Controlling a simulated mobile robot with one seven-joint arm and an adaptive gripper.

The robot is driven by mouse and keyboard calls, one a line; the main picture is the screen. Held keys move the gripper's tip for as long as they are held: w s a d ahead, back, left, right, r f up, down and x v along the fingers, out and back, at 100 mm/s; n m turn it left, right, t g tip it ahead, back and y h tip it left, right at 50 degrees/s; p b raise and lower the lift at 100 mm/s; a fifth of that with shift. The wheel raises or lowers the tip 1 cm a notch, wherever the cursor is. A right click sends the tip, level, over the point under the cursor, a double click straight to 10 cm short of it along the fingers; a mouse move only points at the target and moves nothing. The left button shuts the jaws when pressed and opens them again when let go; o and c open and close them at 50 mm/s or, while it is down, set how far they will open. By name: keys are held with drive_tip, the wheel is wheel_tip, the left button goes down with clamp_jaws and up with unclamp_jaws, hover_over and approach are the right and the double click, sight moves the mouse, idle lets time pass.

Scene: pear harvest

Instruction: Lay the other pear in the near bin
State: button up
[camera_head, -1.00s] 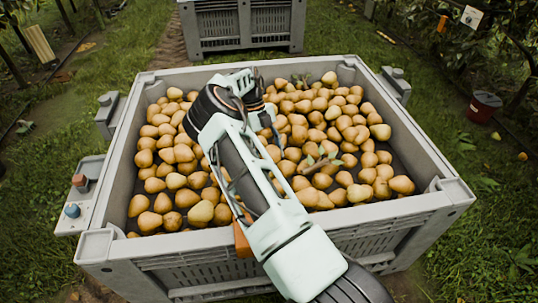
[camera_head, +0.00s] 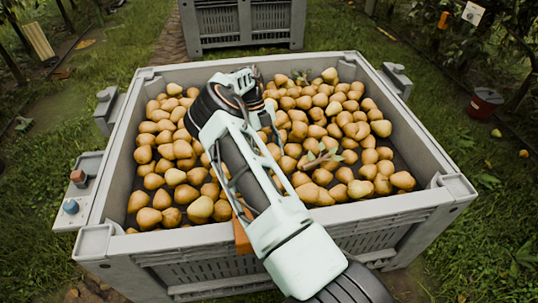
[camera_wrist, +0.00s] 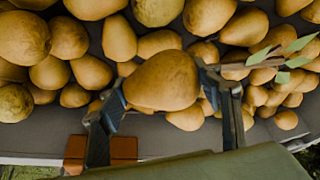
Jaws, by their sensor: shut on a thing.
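In the wrist view, a yellow-brown pear (camera_wrist: 163,80) sits between the two dark fingers of my gripper (camera_wrist: 163,97), which is shut on it. More pears (camera_wrist: 93,72) lie behind and around it. Whether the held pear touches them I cannot tell. In the head view, the near bin (camera_head: 385,210) is a large grey crate with many pears (camera_head: 325,120) spread inside. My arm reaches over its front rim into the left-middle part. My fingertips and the held pear are hidden there behind my arm.
A second grey bin (camera_head: 245,22) stands behind on the grass. A leafy twig (camera_head: 322,156) lies on the pears; it also shows in the wrist view (camera_wrist: 270,58). Bare floor shows at the near bin's right side. A dark bucket (camera_head: 484,104) stands at the right.

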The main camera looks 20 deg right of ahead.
drive_tip(key=shift+f+b, duration=1.7)
drive_tip(key=shift+f, duration=0.75)
idle(0.9)
drive_tip(key=o, duration=1.4)
drive_tip(key=v, duration=1.2)
